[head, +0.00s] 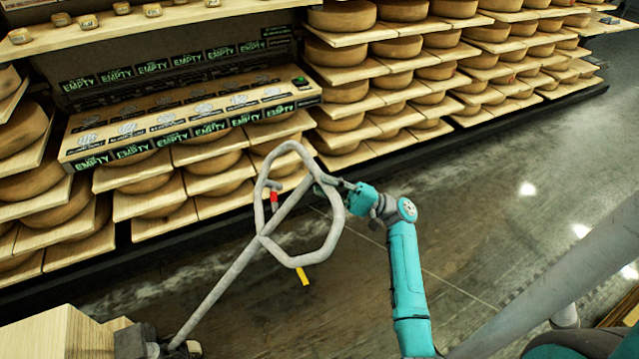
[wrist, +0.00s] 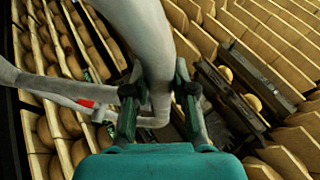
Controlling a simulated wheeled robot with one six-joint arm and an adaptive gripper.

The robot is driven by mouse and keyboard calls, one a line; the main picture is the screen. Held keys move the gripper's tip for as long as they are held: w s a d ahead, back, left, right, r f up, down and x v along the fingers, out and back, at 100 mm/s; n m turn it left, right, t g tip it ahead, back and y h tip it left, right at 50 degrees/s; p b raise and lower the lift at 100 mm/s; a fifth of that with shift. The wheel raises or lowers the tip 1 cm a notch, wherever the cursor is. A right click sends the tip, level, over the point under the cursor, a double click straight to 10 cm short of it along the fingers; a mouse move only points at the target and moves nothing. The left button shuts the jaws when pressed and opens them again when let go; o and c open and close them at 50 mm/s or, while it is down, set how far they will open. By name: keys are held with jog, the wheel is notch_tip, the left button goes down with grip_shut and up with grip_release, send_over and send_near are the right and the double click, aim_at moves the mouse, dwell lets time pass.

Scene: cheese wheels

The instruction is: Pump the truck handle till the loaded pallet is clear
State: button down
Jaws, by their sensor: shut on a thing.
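The grey truck handle (head: 213,289) rises tilted from the dark truck base (head: 137,341) at the lower left and ends in a large loop. My gripper (head: 335,187) is shut on the right side of the loop. In the wrist view the two fingers of my gripper (wrist: 158,100) close on both sides of the thick grey handle tube (wrist: 150,45). A small red lever (head: 274,197) sits inside the loop and also shows in the wrist view (wrist: 86,103). Pale wood (head: 60,335) stands beside the truck base; I cannot tell whether it is the pallet or its load.
Shelves of cheese wheels on boards (head: 345,90) line the back. A long box marked EMPTY (head: 185,115) lies on the left shelves. A yellow piece (head: 303,276) shows below the loop. The floor (head: 480,215) to the right is mostly clear.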

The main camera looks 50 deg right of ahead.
dwell(0.3)
jog(key=c, duration=0.9)
grip_release()
jog(key=shift+f, duration=0.1)
jog(key=v, duration=1.2)
